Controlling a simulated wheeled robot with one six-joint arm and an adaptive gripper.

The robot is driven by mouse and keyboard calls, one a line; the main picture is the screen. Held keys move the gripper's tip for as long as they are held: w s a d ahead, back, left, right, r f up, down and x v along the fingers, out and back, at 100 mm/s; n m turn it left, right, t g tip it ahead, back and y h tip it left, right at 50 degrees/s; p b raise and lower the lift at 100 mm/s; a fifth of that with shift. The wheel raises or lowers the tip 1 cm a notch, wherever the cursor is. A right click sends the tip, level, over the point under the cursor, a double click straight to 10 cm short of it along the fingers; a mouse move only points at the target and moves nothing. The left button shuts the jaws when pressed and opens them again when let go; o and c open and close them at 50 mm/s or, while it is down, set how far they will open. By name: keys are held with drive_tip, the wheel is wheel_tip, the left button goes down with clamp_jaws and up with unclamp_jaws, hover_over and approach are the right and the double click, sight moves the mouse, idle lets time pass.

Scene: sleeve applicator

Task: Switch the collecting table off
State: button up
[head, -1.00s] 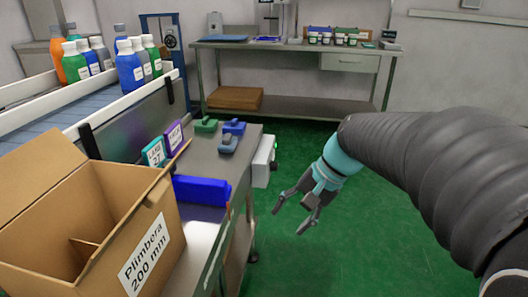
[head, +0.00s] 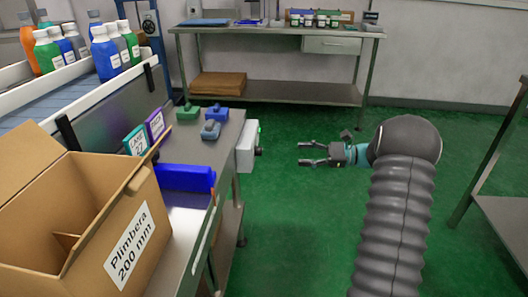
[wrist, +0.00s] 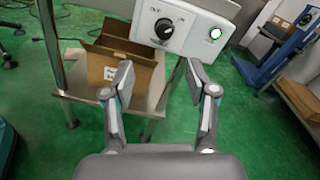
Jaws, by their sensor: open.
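The collecting table (head: 222,165) is a steel table at the left of the head view. A white control box (head: 247,147) is fixed to its right side, with a green light near the top and a dark knob sticking out. In the wrist view the control box (wrist: 190,38) shows a black rotary knob (wrist: 164,28) under small lettering, and a round green-lit button (wrist: 215,33) to its right. My gripper (head: 304,153) is open and empty, pointing left at the box with a gap between. Its open fingers (wrist: 160,82) also show in the wrist view, below the knob.
Bottles (head: 108,55) stand on the conveyor behind. A back bench (head: 275,30) and a right-hand table (head: 505,215) border the clear green floor.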

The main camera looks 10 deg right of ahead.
approach(258, 151)
drive_tip(key=w+f+x, duration=0.1)
drive_tip(key=x, duration=0.7)
drive_tip(key=shift+p, duration=0.35)
drive_tip(key=shift+w+d, duration=0.1)
clamp_jaws()
